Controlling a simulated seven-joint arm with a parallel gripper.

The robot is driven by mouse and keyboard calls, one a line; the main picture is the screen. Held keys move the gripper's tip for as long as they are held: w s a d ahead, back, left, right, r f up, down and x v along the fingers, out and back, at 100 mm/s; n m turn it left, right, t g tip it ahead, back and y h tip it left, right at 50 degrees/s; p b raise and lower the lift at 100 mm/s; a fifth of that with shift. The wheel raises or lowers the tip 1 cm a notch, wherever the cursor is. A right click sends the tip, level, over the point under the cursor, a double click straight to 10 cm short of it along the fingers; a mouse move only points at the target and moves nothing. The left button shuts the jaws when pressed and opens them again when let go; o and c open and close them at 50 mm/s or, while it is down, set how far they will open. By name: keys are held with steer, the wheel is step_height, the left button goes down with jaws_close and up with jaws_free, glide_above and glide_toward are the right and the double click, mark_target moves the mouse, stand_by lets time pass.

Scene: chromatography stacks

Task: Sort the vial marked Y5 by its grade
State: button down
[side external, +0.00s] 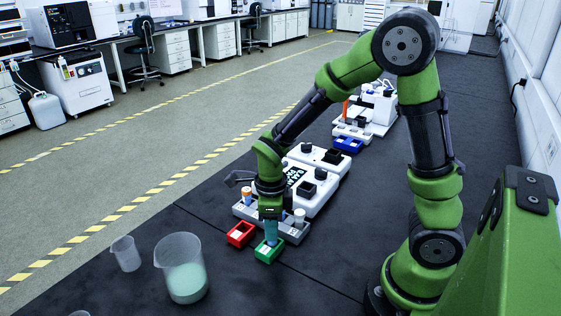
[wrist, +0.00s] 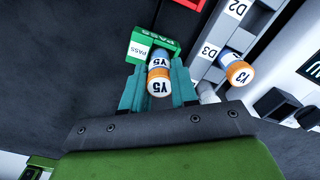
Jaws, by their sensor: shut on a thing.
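The vial marked Y5 (wrist: 159,82), with a blue and white body and an orange-ringed cap, is between the teal fingers of my gripper (wrist: 158,76) in the wrist view. The fingers are shut on it. Its far end points at the green tray marked PASS (wrist: 142,47). In the side view my gripper (side external: 271,232) points down right over the green tray (side external: 268,254), and its fingers hide the vial. I cannot tell whether the vial touches the tray floor.
A red tray (side external: 240,234) sits beside the green one; a blue tray (side external: 348,145) is farther back. A grey rack (side external: 292,236) holds other vials, one orange-capped (wrist: 238,73) near label D3. A beaker (side external: 183,268) and a smaller one (side external: 126,254) stand at the left.

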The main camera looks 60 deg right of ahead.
steer(key=shift+f, duration=0.8)
steer(key=c, duration=0.8)
jaws_free()
steer(key=shift+r, duration=4)
